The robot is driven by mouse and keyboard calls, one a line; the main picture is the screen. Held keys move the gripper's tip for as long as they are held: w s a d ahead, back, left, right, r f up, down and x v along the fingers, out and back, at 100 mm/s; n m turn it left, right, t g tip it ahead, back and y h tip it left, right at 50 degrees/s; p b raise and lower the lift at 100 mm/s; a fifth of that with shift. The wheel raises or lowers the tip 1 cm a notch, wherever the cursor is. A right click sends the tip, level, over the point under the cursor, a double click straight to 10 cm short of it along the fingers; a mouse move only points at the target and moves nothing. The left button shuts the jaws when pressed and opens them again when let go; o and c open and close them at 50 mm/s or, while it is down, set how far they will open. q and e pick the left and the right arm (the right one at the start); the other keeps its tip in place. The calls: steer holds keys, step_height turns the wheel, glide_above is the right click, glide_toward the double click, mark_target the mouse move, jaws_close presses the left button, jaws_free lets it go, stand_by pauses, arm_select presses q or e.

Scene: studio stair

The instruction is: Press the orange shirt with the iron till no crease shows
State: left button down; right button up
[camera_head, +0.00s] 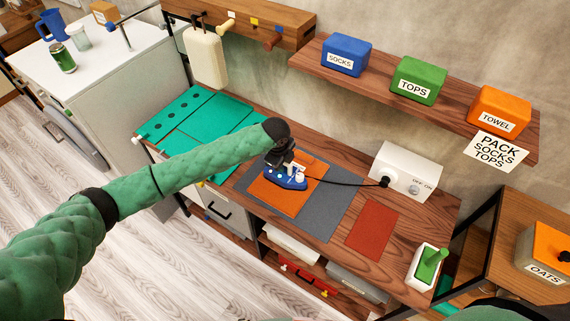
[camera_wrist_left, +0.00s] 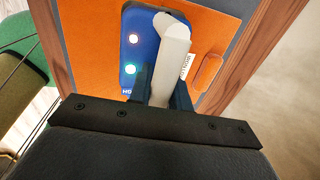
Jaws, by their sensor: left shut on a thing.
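The orange shirt (camera_head: 268,193) lies flat on a grey mat (camera_head: 318,217) on the wooden bench. The blue iron (camera_head: 283,182) rests over the shirt's middle, its cord running right to a white box. My left gripper (camera_head: 284,163) is shut on the iron's handle. In the left wrist view, the gripper (camera_wrist_left: 165,90) grips the white handle (camera_wrist_left: 172,62) above the blue iron body (camera_wrist_left: 138,45), where a reddish and a greenish light glow. Orange cloth (camera_wrist_left: 92,22) shows around it. I cannot make out creases. My right gripper is not in view.
The white switch box (camera_head: 408,170) marked OFF and ON stands behind right. A red-brown cloth (camera_head: 373,229) lies right of the mat. A green folding board (camera_head: 196,120) lies left. A white holder (camera_head: 423,268) with a green-handled item stands at the right end. Labelled boxes sit on the shelf above.

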arm_select(q)
steer(key=shift+w+a, duration=0.3)
steer(key=shift+a, duration=0.05)
steer(key=shift+w+a, duration=0.35)
steer(key=shift+a, duration=0.15)
steer(key=shift+w+a, duration=0.25)
steer(key=shift+a, duration=0.1)
steer(key=shift+w+a+f, duration=0.15)
steer(key=shift+w+a, duration=0.35)
steer(key=shift+a, duration=0.25)
steer(key=shift+s+d, duration=0.4)
steer(key=shift+d, duration=0.05)
steer(key=shift+s+d, duration=0.3)
steer(key=shift+d, duration=0.1)
steer(key=shift+s+d, duration=0.3)
steer(key=shift+d, duration=0.15)
steer(key=shift+s+d, duration=0.45)
steer(key=shift+d, duration=0.35)
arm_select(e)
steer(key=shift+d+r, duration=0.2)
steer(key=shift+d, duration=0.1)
